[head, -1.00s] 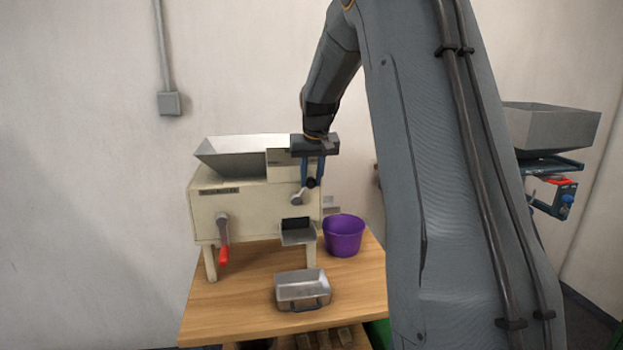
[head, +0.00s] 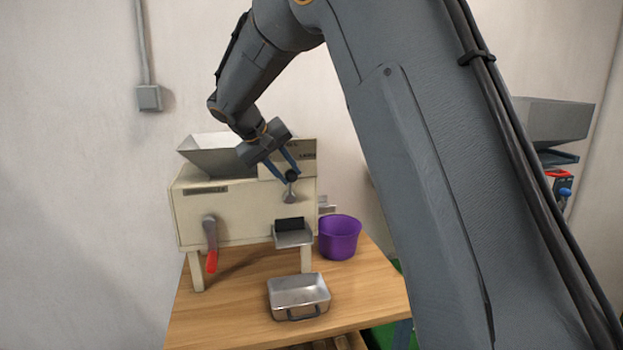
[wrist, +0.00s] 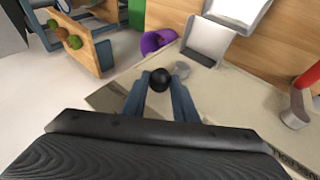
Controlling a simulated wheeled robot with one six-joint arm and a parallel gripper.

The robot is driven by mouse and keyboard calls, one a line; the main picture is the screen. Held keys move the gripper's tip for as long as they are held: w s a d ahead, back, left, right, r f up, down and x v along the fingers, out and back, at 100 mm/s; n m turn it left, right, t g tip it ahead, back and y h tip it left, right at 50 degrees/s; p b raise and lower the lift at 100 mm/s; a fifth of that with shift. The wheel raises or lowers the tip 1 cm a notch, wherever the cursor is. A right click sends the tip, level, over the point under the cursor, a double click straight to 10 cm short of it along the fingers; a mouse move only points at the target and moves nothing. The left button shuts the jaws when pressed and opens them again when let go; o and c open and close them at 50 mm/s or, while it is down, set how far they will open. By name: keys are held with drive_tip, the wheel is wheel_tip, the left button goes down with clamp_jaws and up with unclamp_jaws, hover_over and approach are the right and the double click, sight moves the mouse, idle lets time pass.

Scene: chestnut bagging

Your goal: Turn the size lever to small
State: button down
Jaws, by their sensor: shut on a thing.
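The cream chestnut machine (head: 245,212) stands on the wooden table. Its size lever (head: 290,194) is on the front face, a short metal arm with a round black knob (head: 291,176). The lever points about straight up from its pivot. My gripper (head: 286,170) comes down from the upper left, tilted, with its blue fingers shut on the knob. The wrist view shows the knob (wrist: 159,80) between the fingertips. The label plate (head: 306,156) behind has lettering that seems to read "LARG" at its right; its left part is hidden by my gripper.
A red-handled crank (head: 211,246) hangs at the machine's front left. An outlet chute (head: 293,238) is below the lever. A metal tray (head: 299,293) sits in front, and a purple bucket (head: 339,238) stands right of the machine. The table's front left is clear.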

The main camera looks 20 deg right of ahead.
drive_tip(key=shift+w+a+f+n+t+h+b, duration=0.15)
drive_tip(key=shift+a+f+n+h+b, duration=0.25)
drive_tip(key=shift+a+h+b, duration=0.65)
drive_tip(key=shift+s+a+f+n+t+h+b, duration=0.1)
drive_tip(key=shift+a+f+n+h+b, duration=0.25)
drive_tip(key=shift+a+h+b, duration=0.65)
drive_tip(key=shift+w+a+f+n+t+h+b, duration=0.2)
drive_tip(key=shift+a+f+h+b, duration=0.4)
drive_tip(key=shift+h, duration=0.75)
drive_tip(key=shift+s+a+r, duration=0.1)
drive_tip(key=shift+a+r, duration=0.05)
drive_tip(key=c, duration=1.4)
unclamp_jaws()
drive_tip(key=shift+c, duration=0.2)
drive_tip(key=b+v, duration=0.1)
drive_tip(key=v, duration=0.6)
drive_tip(key=shift+a+b, duration=0.35)
